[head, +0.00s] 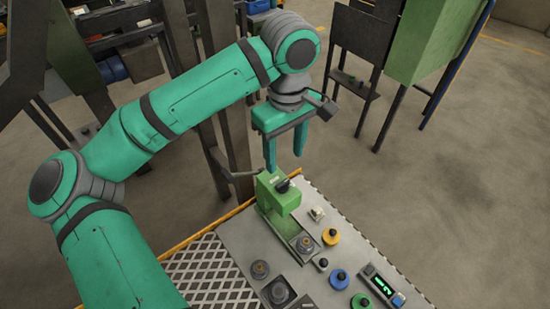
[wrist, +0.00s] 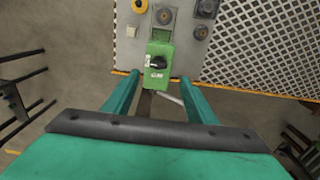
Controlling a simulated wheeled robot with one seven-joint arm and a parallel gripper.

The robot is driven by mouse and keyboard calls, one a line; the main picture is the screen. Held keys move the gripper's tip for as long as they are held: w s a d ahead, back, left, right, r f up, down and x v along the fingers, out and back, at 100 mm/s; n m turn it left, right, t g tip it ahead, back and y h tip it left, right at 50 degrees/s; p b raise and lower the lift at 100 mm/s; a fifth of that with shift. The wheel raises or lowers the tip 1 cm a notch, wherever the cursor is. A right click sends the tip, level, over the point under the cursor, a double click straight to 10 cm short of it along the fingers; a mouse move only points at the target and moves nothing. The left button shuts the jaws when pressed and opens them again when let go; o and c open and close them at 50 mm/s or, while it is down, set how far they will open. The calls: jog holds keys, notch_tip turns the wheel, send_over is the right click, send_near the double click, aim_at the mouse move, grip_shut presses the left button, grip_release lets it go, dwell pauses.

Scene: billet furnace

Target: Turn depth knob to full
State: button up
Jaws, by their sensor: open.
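A black knob (head: 282,185) sits on top of a green housing (head: 268,198) at the far edge of the grey control panel. In the wrist view the knob (wrist: 157,62) lies on the green housing (wrist: 160,50), beside small light labels too small to read. My gripper (head: 285,160) is open and empty. It hangs above the housing, its fingers pointing down. In the wrist view its two fingers (wrist: 158,95) stand apart, with the housing and knob showing between and beyond their tips. I cannot tell the exact gap between the fingertips and the knob.
The grey panel (head: 240,235) carries yellow (head: 331,237) and blue (head: 339,279) buttons, dark round knobs (head: 279,291) and a small green-lit display (head: 381,285). Dark posts stand behind; open floor lies right.

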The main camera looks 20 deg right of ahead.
aim_at(283, 183)
jog(key=f, duration=0.9)
jog(key=shift+w+f, duration=0.4)
jog(key=shift+s+f, duration=0.1)
jog(key=shift+f, duration=0.4)
jog(key=c, duration=1.1)
